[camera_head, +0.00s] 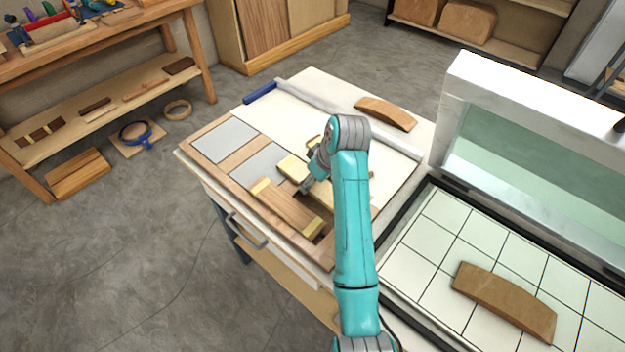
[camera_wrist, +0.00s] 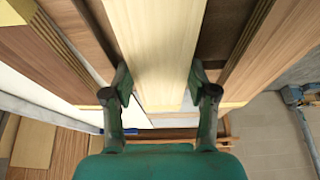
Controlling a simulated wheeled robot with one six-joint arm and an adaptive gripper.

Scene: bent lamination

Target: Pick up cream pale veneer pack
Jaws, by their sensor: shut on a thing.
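The cream pale veneer pack (camera_head: 292,167) is a long pale bar at the wooden tray on the worktable. My arm hides part of it in the head view. In the wrist view the pack (camera_wrist: 155,45) runs lengthwise between the two fingers. My gripper (camera_head: 306,185) is shut on the pack, with one finger on each long side in the wrist view (camera_wrist: 160,92). I cannot tell whether the pack is clear of the tray.
A brown pack with pale ends (camera_head: 285,208) lies close beside, in the wooden tray (camera_head: 219,187). Grey panels (camera_head: 225,140) fill other compartments. A curved wooden piece (camera_head: 386,113) lies behind on the table. Another (camera_head: 503,300) lies on the white grid bed, beside the raised press lid (camera_head: 540,140).

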